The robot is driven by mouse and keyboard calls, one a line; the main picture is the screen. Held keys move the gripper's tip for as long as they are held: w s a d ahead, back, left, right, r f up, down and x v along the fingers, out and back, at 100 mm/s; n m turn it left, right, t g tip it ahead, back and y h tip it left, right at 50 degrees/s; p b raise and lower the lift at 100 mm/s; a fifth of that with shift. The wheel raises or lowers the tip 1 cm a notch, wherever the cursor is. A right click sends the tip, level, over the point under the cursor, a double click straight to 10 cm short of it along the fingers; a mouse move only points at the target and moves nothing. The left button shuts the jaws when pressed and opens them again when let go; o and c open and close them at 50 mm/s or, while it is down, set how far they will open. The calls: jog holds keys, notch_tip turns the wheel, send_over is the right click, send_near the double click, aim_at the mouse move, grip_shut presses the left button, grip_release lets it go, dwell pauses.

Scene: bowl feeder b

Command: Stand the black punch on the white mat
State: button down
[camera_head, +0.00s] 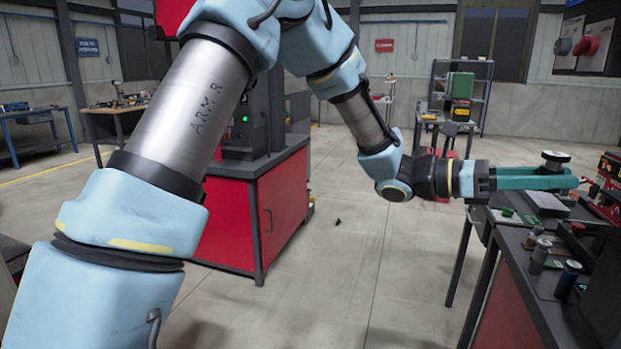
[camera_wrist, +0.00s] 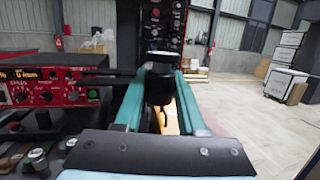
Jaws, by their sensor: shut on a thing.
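My gripper (camera_head: 572,178) has long teal fingers and is stretched out to the right above the workbench. It is shut on the black punch (camera_head: 555,157), a dark round piece with a pale disc top. In the wrist view the punch (camera_wrist: 159,85) stands roughly upright between the teal fingers (camera_wrist: 165,76). Its lower part is partly hidden by the fingers in the head view. A flat, pale grey-white rectangle (camera_head: 547,202), which looks like the white mat, lies on the bench below the gripper. The punch is held above it, apart from it.
On the dark bench (camera_head: 520,262) stand a grey cylinder (camera_head: 539,256) and a dark cylinder with a pale top (camera_head: 568,280). A green piece (camera_head: 507,212) lies left of the mat. A red control unit (camera_wrist: 60,92) is at left in the wrist view.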

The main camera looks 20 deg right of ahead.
jog(key=s+a+f+m+g+y, duration=0.1)
jog(key=a+f+m+g+y, duration=0.25)
jog(key=a+f+y, duration=0.55)
jog(key=s+a+f+m+g+y, duration=0.2)
jog(key=a+f+m+y, duration=0.3)
jog(key=a+f, duration=0.75)
jog(key=w+a+f+m+t+y, duration=0.2)
jog(key=a+f+m+t+y, duration=0.25)
jog(key=a+y, duration=0.45)
jog(key=w+a+f+m+t+y, duration=0.2)
jog(key=a+f+m+t+y, duration=0.3)
jog(key=a, duration=0.7)
jog(key=w+a+m+t+y, duration=0.3)
jog(key=w+a+m+t, duration=1.2)
jog(key=t, duration=0.6)
jog(key=w+d+f+m+t+h, duration=0.1)
jog(key=w+f+m+t+h, duration=0.4)
jog(key=w+h, duration=0.3)
jog(key=w+d+f+m+t+h, duration=0.1)
jog(key=w+f+m+t+h, duration=0.4)
jog(key=w+h, duration=0.3)
jog(key=shift+m+t+h, duration=0.3)
jog(key=shift+m+h, duration=0.3)
jog(key=shift+h, duration=0.3)
